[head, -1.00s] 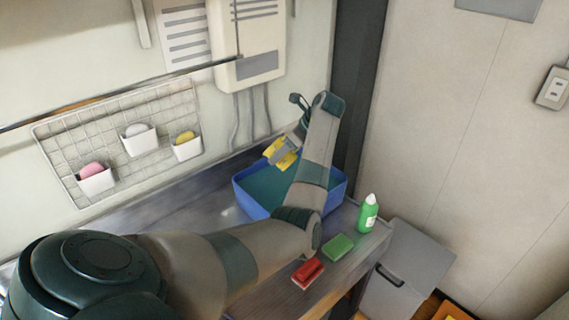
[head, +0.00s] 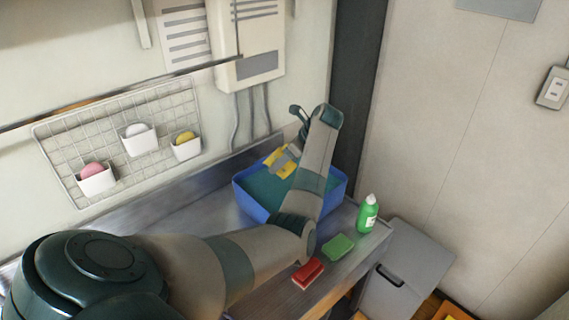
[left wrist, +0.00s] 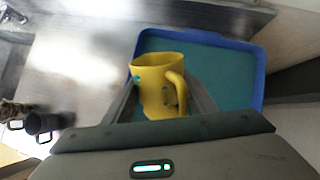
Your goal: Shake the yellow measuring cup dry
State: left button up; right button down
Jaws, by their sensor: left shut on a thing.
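The yellow measuring cup (head: 279,163) is held over the blue tub (head: 258,207), which has teal water in it. In the head view my left gripper (head: 288,156) is partly hidden by my own arm. The tub's rim (left wrist: 258,70) shows behind the cup in the left wrist view. My right gripper is not in view.
A green bottle (head: 368,213), a green sponge (head: 338,247) and a red brush or block (head: 308,273) stand near the counter's right end. A wire rack (head: 120,140) with three white holders hangs on the wall. Dark mugs (left wrist: 42,124) show at the left wrist view's left.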

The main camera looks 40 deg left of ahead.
aim_at(281, 153)
pick_arm(q)
jog(key=o, duration=0.3)
jog(key=c, duration=0.3)
jog(key=shift+r, duration=1.8)
jog(key=shift+f, duration=0.15)
jog(key=shift+f, duration=1.65)
